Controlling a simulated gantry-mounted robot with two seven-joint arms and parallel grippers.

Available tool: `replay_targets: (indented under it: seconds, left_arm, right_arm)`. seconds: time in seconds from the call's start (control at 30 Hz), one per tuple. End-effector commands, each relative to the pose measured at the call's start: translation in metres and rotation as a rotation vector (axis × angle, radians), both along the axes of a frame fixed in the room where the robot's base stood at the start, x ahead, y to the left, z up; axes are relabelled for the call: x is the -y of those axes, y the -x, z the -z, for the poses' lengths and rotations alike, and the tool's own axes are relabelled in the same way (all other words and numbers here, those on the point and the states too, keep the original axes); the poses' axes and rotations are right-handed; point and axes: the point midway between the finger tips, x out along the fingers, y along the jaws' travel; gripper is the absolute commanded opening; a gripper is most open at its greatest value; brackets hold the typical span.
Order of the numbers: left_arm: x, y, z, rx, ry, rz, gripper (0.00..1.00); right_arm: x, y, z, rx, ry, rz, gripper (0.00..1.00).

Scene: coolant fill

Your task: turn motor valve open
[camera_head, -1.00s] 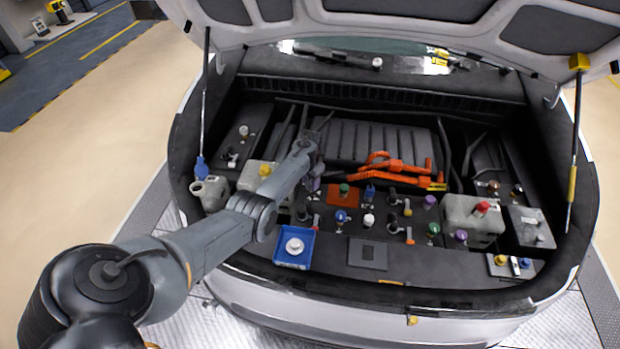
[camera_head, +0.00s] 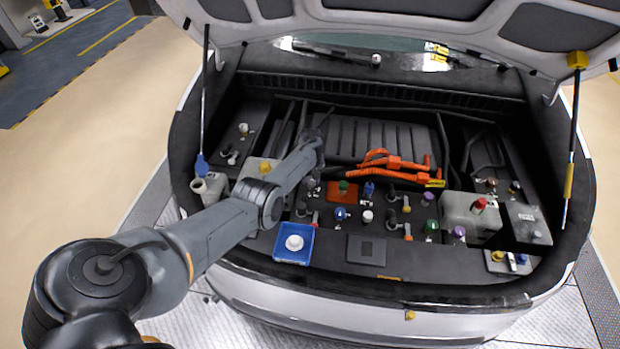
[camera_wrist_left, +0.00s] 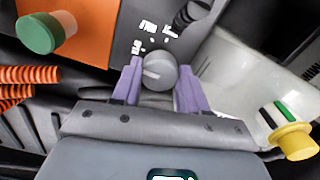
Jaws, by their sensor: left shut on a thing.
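The motor valve appears to be a grey round knob (camera_wrist_left: 157,75) with a pale pointer line, beside white printed marks on a dark panel in the left wrist view. My left gripper (camera_wrist_left: 160,68) has its two purple fingers on either side of the knob and is shut on it. In the head view my left arm reaches over the engine bay, and its wrist hides the knob and the fingertips. My right gripper is in neither view.
An orange block (camera_wrist_left: 88,30) with a green cap (camera_wrist_left: 40,33) is close at the upper left of the wrist view. A pale tank with a yellow cap (camera_wrist_left: 293,141) is at the right. Orange cables (camera_head: 395,163) lie behind several capped fittings. A blue tray (camera_head: 278,255) holds a white cap.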

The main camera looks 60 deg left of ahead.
Motion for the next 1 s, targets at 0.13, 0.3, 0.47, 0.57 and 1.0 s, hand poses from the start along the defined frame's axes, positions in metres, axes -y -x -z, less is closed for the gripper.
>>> replay_targets:
  seconds: [0.13,0.3,0.47,0.57,1.0]
  left_arm:
    - [0.0001,-0.0003,0.0002,0.001,0.000,-0.046,0.13]
    - [0.0000,-0.0004,0.0001,0.001,0.000,-0.071,0.13]
    - [-0.0002,-0.0003,0.0001,0.001,0.000,-0.076,0.13]
    - [-0.0002,-0.0003,0.0000,0.001,0.000,-0.076,0.13]
    - [-0.0001,-0.0002,0.0001,0.000,-0.001,-0.074,0.69]
  right_arm:
    - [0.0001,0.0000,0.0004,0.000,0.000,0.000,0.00]
    - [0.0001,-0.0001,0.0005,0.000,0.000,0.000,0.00]
    - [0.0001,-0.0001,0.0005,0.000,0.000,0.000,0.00]
    - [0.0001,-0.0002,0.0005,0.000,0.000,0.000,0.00]
    - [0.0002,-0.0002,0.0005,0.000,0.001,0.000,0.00]
